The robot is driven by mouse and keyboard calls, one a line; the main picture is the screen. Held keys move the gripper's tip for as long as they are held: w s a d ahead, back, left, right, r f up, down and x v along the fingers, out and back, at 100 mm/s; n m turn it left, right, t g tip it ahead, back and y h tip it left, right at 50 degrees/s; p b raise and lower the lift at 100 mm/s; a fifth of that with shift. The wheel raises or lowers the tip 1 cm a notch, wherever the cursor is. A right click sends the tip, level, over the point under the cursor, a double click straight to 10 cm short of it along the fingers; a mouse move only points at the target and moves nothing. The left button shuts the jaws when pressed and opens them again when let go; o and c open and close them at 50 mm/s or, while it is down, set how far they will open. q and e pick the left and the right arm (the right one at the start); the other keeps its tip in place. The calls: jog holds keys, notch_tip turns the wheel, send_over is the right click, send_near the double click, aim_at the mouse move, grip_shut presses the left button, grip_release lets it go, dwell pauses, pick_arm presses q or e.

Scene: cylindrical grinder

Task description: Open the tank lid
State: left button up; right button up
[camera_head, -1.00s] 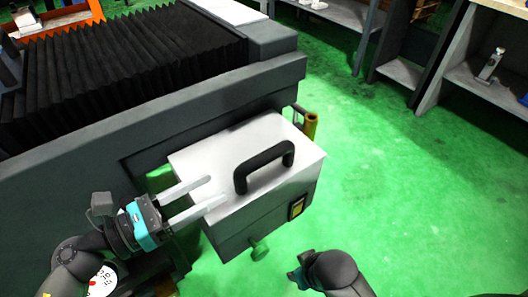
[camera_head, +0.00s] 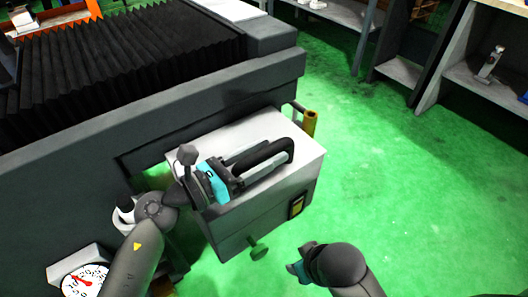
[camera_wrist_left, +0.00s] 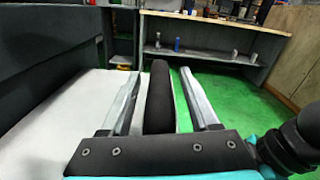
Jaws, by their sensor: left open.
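The tank (camera_head: 250,222) is a white-grey box beside the machine, with a flat, closed lid (camera_head: 255,130). A black arched handle (camera_head: 283,147) stands on the lid. My left gripper (camera_head: 263,158) is over the lid at the handle, jaws open.
The grey machine bed with black bellows (camera_head: 110,75) runs behind and left of the tank. A gauge (camera_head: 85,280) is at lower left. A yellow pipe (camera_head: 310,123) is behind the tank. Green floor (camera_head: 400,180) is clear on the right; shelves (camera_head: 480,80) stand farther back.

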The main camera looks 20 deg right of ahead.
pick_arm(q)
grip_shut()
dwell(0.4)
dwell(0.9)
